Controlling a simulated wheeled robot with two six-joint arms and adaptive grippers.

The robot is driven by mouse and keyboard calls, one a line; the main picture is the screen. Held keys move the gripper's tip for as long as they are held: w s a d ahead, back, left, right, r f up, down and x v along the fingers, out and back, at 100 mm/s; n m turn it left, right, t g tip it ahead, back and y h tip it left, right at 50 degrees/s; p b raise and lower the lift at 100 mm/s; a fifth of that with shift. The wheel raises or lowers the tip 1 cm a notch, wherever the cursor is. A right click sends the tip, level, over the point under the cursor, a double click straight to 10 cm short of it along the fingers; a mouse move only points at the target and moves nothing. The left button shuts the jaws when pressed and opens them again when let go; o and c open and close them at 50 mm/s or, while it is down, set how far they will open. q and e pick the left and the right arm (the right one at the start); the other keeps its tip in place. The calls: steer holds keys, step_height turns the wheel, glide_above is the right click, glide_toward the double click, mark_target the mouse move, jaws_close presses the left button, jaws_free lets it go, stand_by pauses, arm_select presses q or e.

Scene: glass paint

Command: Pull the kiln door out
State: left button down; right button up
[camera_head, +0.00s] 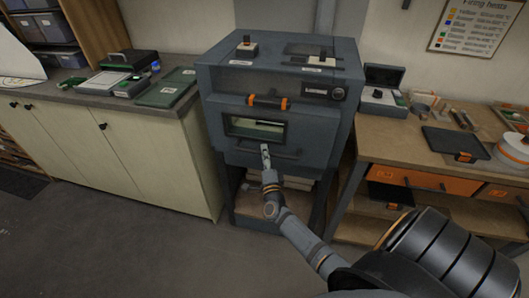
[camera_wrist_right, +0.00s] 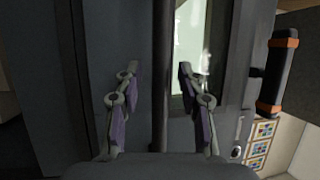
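The grey kiln (camera_head: 225,85) stands between a cabinet and a workbench. Its front door (camera_head: 235,152) has a small window (camera_head: 257,129) and a dark horizontal bar handle (camera_head: 288,153) below it. The door looks closed. My right gripper (camera_head: 265,150) is at the bar handle. In the right wrist view, the right gripper (camera_wrist_right: 158,75) is open, its fingers on either side of the bar (camera_wrist_right: 160,40), with visible gaps. The window (camera_wrist_right: 190,45) shows beside the right finger there. My left gripper is not in view.
A second handle with orange ends (camera_head: 268,102) projects above the window; it also shows in the right wrist view (camera_wrist_right: 277,72). A wooden workbench (camera_head: 385,148) stands close on the right, a pale cabinet (camera_head: 140,155) on the left. The floor (camera_head: 140,245) in front is clear.

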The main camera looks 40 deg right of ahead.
steer(key=shift+w+d+r, duration=0.1)
steer(key=shift+w+d, duration=0.15)
steer(key=shift+w, duration=0.2)
steer(key=shift+c, duration=0.4)
jaws_close()
